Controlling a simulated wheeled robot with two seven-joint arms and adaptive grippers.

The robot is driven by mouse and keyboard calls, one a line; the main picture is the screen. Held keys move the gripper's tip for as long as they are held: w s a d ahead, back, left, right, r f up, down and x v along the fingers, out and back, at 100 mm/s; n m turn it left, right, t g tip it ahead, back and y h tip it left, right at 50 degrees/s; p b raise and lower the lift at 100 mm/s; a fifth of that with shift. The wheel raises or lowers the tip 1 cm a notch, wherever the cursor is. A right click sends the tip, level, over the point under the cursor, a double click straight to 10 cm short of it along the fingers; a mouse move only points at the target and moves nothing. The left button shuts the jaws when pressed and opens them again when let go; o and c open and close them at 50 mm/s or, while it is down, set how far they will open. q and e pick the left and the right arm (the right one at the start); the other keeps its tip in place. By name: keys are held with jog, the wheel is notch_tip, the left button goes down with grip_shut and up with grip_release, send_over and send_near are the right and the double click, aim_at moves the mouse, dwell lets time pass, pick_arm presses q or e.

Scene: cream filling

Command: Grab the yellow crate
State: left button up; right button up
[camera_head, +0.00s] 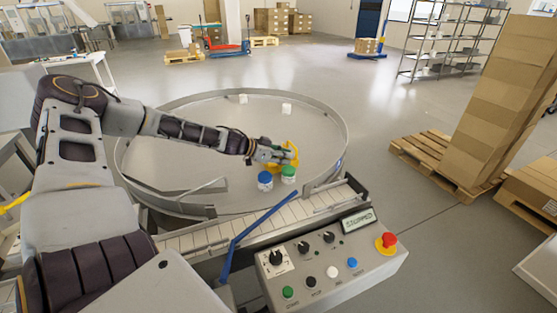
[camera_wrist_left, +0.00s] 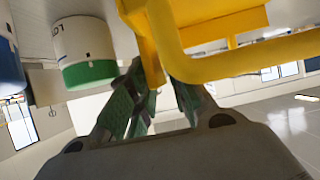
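The yellow crate (camera_head: 291,152) is on the round metal turntable (camera_head: 190,150), right of its middle, partly covered by my left gripper. In the left wrist view, the crate (camera_wrist_left: 225,25) fills the top right, with a thick curved yellow bar (camera_wrist_left: 245,62) near me. My left gripper (camera_head: 272,154) is at the crate's left side. In the wrist view, its green-padded fingers (camera_wrist_left: 158,95) reach up to the yellow parts, with some yellow between them. The fingertips are partly hidden, so I cannot tell whether they grip it. My right gripper is not in view.
A blue-lidded jar (camera_head: 265,180) and a green-lidded jar (camera_head: 288,174) stand just in front of the crate. Two small white items (camera_head: 243,98) (camera_head: 286,108) are at the turntable's back. A conveyor (camera_head: 225,232) and control panel (camera_head: 330,265) are in front.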

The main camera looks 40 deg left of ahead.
pick_arm(q)
jog(key=shift+c, duration=0.3)
grip_shut()
jog(key=shift+r, duration=0.15)
